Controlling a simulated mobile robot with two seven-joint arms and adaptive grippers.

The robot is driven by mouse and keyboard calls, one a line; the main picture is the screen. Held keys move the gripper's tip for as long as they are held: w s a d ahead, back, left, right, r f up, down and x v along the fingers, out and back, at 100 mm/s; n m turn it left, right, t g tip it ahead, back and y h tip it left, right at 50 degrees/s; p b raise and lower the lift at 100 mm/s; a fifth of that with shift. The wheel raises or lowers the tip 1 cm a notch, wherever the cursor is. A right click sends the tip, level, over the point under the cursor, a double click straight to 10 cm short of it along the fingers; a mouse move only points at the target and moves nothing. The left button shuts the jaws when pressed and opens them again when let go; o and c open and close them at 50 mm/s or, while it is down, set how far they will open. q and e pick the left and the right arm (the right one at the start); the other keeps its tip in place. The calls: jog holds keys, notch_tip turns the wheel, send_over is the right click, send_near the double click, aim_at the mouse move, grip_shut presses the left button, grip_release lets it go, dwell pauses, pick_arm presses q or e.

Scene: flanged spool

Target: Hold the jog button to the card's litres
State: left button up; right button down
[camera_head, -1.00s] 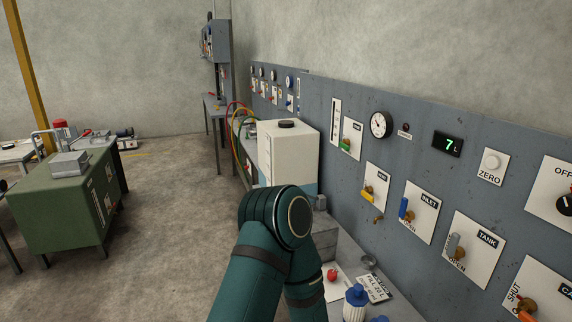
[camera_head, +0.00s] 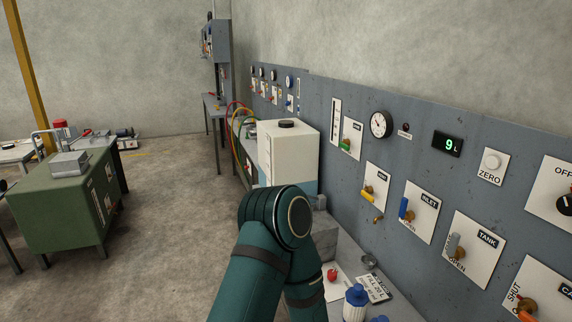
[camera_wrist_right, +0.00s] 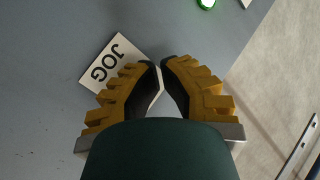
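In the right wrist view the white JOG plate (camera_wrist_right: 120,65) sits on a grey panel. My right gripper (camera_wrist_right: 161,63) is over the plate's edge, its fingertips together. The jog button itself is not visible; the fingers hide that part of the plate. In the head view the litre display (camera_head: 447,144) on the panel reads 9 L in green. A white card (camera_head: 375,288) on the bench has small lettering that seems to read FILL 20. My right arm fills the lower middle of the head view, and its gripper is hidden there. My left gripper is not in view.
The panel carries a ZERO button (camera_head: 492,162), a round gauge (camera_head: 380,124), and INLET (camera_head: 421,212) and TANK (camera_head: 474,248) valve plates. A white tank (camera_head: 287,155) stands behind my arm. A blue-capped bottle (camera_head: 355,303) and a red object (camera_head: 332,275) are on the bench.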

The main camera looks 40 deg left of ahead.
jog(key=shift+s, duration=0.15)
jog(key=shift+s+a+b, duration=0.45)
jog(key=shift+s+b, duration=0.15)
jog(key=shift+s, duration=0.05)
jog(key=s+a+b, duration=0.1)
jog(key=s+b, duration=0.1)
jog(key=b, duration=0.1)
jog(key=s+a+b, duration=0.1)
jog(key=s, duration=0.1)
jog(key=shift+s+a+b, duration=0.1)
jog(key=shift+a+b, duration=0.2)
dwell(0.4)
